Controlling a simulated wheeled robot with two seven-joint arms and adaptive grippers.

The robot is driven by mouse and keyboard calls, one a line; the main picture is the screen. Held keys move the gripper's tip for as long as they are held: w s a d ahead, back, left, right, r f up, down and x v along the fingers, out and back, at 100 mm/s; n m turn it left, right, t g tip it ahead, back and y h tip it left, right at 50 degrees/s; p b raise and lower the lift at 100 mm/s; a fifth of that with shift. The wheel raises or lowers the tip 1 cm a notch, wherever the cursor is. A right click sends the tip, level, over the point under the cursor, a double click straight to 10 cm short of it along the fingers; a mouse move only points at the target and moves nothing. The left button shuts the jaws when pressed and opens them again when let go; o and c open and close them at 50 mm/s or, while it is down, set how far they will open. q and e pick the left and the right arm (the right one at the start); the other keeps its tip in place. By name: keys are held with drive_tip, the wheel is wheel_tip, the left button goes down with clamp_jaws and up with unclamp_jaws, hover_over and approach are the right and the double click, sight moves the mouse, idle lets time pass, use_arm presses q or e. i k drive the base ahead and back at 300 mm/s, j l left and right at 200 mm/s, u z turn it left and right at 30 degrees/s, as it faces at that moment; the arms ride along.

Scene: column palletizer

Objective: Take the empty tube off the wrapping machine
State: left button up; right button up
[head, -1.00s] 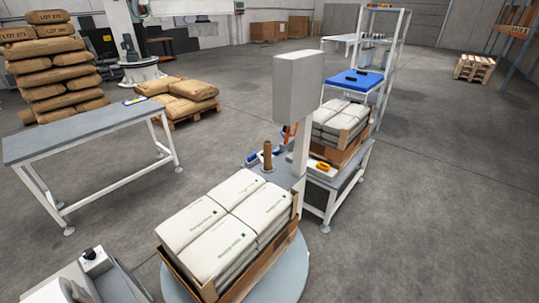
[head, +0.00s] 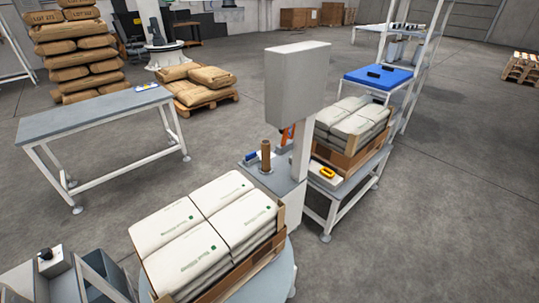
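The wrapping machine has a grey upright head box (head: 297,84) on a white post, a grey base (head: 284,184) and a round turntable (head: 284,285). A brown cardboard tube (head: 266,156) stands upright on the base, left of the post. It looks bare, with no film visible on it. A wooden-sided tray (head: 266,240) with stacked white bags (head: 205,228) sits on the turntable in front of it. Neither of my grippers shows in the view.
A grey table (head: 95,113) stands at the left. Behind the machine, a second tray of bags (head: 354,118) rests on a bench with an orange tape-like item (head: 323,172). A blue-topped stand (head: 378,78) is farther back. Open floor lies at the right.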

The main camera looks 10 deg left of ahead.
sight(265, 144)
drive_tip(key=i+l+u, duration=0.1)
drive_tip(key=i+l, duration=0.15)
drive_tip(key=l, duration=0.25)
drive_tip(key=i+l+u, duration=0.1)
drive_tip(key=i+l, duration=0.2)
drive_tip(key=l, duration=0.2)
drive_tip(key=i+l+u, duration=0.1)
drive_tip(key=l, duration=0.45)
drive_tip(key=i+l+u, duration=0.1)
drive_tip(key=i+l, duration=0.25)
drive_tip(key=l, duration=0.2)
drive_tip(key=i+l+u, duration=0.1)
drive_tip(key=l, duration=0.45)
drive_tip(key=i+l+u, duration=0.1)
drive_tip(key=i+l, duration=0.15)
drive_tip(key=l, duration=0.35)
drive_tip(key=i+l+u, duration=0.1)
drive_tip(key=l, duration=0.5)
drive_tip(key=i+l, duration=0.2)
drive_tip(key=l, duration=0.4)
drive_tip(key=i+u, duration=0.05)
